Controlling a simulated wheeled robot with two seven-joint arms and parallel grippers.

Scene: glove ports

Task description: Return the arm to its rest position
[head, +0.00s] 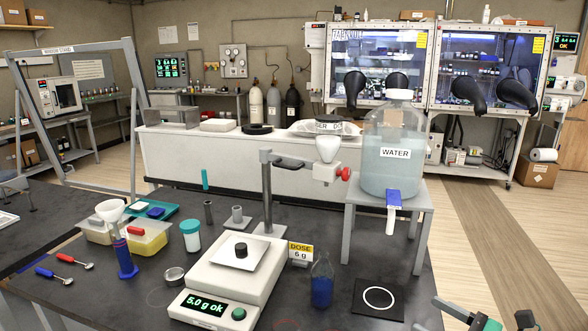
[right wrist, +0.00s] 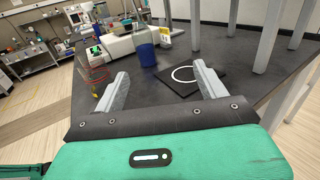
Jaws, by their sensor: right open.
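My right gripper (head: 430,314) is at the lower right of the head view, beside the dark bench's right front edge. In the right wrist view its two grey fingers (right wrist: 161,72) stand wide apart with nothing held between them. The small bottle with blue liquid (head: 321,286) stands upright on the bench, apart from the gripper; it also shows beyond the fingers in the right wrist view (right wrist: 145,52). The black pad with a white ring (head: 365,303) lies empty nearer the gripper. My left gripper is not in view.
A water jug (head: 393,165) with a blue tap stands on a grey stand (head: 430,207) beyond the pad. A balance (head: 225,290) reading "5.0 g ok" and a dose sign (head: 300,253) stand left of the bottle. Floor (head: 515,240) right of the bench is clear.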

